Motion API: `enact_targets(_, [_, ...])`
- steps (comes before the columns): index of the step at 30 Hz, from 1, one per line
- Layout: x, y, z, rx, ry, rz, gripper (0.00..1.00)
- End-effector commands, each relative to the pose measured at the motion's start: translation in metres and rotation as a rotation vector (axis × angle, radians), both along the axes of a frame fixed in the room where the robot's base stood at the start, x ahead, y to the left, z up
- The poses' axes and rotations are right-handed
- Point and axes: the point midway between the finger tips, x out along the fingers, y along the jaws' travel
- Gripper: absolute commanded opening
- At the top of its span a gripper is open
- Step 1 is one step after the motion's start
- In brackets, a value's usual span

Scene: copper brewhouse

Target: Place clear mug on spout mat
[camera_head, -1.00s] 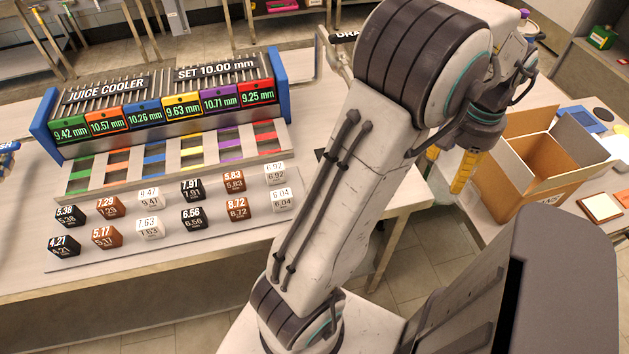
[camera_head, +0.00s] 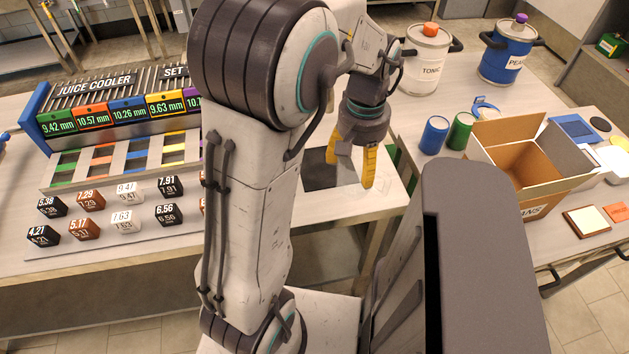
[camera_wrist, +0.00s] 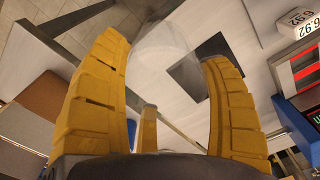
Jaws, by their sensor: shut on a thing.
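My gripper (camera_head: 352,168) has yellow fingers and hangs over the right end of the cooler table, beside the dark spout mat (camera_head: 322,172). In the wrist view my gripper (camera_wrist: 168,60) is closed around the clear mug (camera_wrist: 160,62), a see-through rounded shape between the two fingers. In the head view the mug is too transparent to make out clearly. The mat also shows in the wrist view as a dark square (camera_wrist: 210,62) just beyond the mug and the right finger. The mug appears apart from the mat. My arm hides part of the table left of the mat.
The juice cooler (camera_head: 115,105) with numbered cubes (camera_head: 122,218) stands left, partly behind my arm. A cardboard box (camera_head: 525,165), a blue can (camera_head: 434,134), a green can (camera_head: 460,130), a tonic keg (camera_head: 424,62) and a blue keg (camera_head: 506,55) stand right. A gap separates the tables.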

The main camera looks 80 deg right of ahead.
Motion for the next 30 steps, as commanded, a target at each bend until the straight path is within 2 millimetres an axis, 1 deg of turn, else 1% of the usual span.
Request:
enact_targets(5, [0.013,-0.01,-0.009,0.002,-0.001,0.031,0.38])
enact_targets(12, [0.048,-0.039,-0.036,0.004,-0.001,0.034,0.38])
enact_targets(18, [0.073,-0.06,-0.056,0.002,-0.001,0.032,0.38])
enact_targets(24, [0.086,-0.073,-0.066,-0.001,0.0,0.029,0.38])
enact_targets(30, [0.089,-0.075,-0.073,0.001,-0.001,0.027,0.38])
